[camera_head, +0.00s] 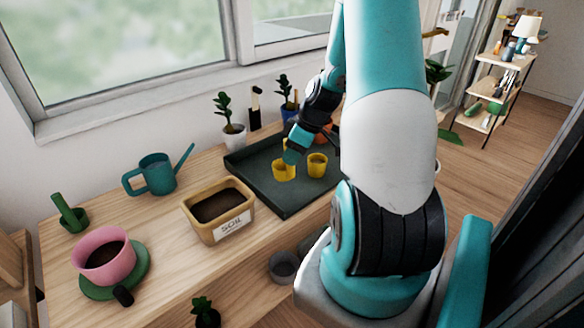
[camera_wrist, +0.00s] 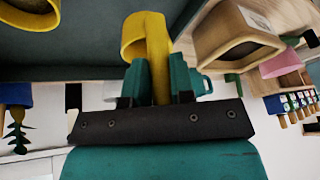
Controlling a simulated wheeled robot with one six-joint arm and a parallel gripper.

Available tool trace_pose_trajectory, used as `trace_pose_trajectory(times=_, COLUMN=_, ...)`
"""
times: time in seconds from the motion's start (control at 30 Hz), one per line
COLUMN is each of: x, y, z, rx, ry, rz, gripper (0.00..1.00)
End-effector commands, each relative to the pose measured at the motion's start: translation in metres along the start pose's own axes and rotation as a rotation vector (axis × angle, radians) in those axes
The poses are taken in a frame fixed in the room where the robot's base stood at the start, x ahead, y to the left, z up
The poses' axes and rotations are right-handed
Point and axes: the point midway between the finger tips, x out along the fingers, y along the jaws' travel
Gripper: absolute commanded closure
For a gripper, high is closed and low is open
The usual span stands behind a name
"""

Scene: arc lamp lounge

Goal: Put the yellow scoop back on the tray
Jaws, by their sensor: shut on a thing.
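The yellow scoop (camera_head: 283,171) is over the left part of the dark green tray (camera_head: 288,205) in the head view. I cannot tell whether it touches the tray floor. My gripper (camera_head: 291,154) is shut on the scoop's upright handle from above. In the wrist view, the two teal fingers of my gripper (camera_wrist: 159,75) stand on either side of the handle of the yellow scoop (camera_wrist: 147,32). The tray (camera_wrist: 75,50) fills the upper left of that view.
A yellow cup (camera_head: 317,165) stands on the tray just right of the scoop. A soil box (camera_head: 219,208) stands left of the tray. A teal watering can (camera_head: 158,175), a pink pot (camera_head: 104,258) and a potted plant (camera_head: 233,131) are also on the wooden table (camera_head: 165,245).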

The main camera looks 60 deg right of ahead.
Motion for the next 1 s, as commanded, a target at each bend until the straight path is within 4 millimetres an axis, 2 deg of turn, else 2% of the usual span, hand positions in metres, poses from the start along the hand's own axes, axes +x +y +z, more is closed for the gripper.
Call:
trace_pose_trajectory(times=0.37, x=0.040, y=0.003, z=0.015, rx=-0.003, ry=0.000, rz=-0.002, gripper=1.00)
trace_pose_trajectory(times=0.77, x=0.046, y=0.004, z=0.017, rx=-0.004, ry=0.001, rz=0.000, gripper=1.00)
trace_pose_trajectory(times=0.8, x=0.044, y=0.004, z=0.016, rx=-0.004, ry=0.001, rz=0.000, gripper=0.68)
trace_pose_trajectory(times=0.87, x=0.044, y=0.004, z=0.016, rx=-0.004, ry=0.000, rz=0.000, gripper=0.54)
trace_pose_trajectory(times=1.0, x=0.044, y=0.004, z=0.016, rx=-0.004, ry=0.001, rz=0.000, gripper=0.52)
